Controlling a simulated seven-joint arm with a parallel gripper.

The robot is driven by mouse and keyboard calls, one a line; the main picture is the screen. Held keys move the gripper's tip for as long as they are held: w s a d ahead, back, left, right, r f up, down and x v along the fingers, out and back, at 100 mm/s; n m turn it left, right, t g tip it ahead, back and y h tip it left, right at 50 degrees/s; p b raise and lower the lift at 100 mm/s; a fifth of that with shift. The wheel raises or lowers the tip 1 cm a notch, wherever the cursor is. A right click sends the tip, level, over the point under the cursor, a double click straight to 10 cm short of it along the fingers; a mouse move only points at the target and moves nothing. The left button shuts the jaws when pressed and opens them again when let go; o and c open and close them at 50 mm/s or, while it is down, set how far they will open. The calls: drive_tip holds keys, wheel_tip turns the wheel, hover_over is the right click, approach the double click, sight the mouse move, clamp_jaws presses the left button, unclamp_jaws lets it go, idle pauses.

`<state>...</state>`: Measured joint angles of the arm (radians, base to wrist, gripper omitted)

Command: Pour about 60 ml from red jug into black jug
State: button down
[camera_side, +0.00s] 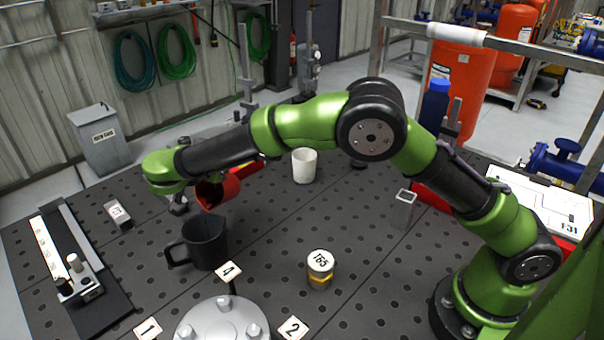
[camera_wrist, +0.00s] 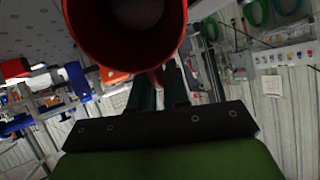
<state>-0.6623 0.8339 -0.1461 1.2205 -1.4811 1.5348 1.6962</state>
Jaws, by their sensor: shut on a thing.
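The red jug (camera_side: 218,192) is tilted well over, its mouth facing down and left, above and beside the black jug. In the wrist view the red jug (camera_wrist: 166,62) fills the top middle, and I look partly into its opening. The black jug (camera_side: 205,243) stands upright on the dark perforated table, its handle to the left. My gripper (camera_wrist: 160,88) is shut on the red jug; in the side view the jug and my wrist hide its fingers. No stream of liquid shows between the jugs, and the level inside each cannot be seen.
A white cup (camera_side: 304,166) stands behind, right of the red jug. A can marked T65 (camera_side: 320,268) stands right of the black jug. A flanged metal lid (camera_side: 222,322) and numbered tags are at the front. A rail fixture (camera_side: 68,262) lies at left. A square metal tube (camera_side: 404,208) stands at right.

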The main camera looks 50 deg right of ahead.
drive_tip(key=shift+w+d+r+g+y, duration=0.15)
drive_tip(key=shift+d+r+g+y, duration=0.1)
drive_tip(key=shift+g+y, duration=0.2)
drive_tip(key=shift+w+d+f+g+y, duration=0.25)
drive_tip(key=shift+d+f+g+y, duration=0.15)
drive_tip(key=shift+f+y, duration=0.3)
drive_tip(key=shift+w+d+f+g+y, duration=0.25)
drive_tip(key=shift+d+f+y, duration=0.2)
drive_tip(key=shift+f+y, duration=0.15)
idle(0.8)
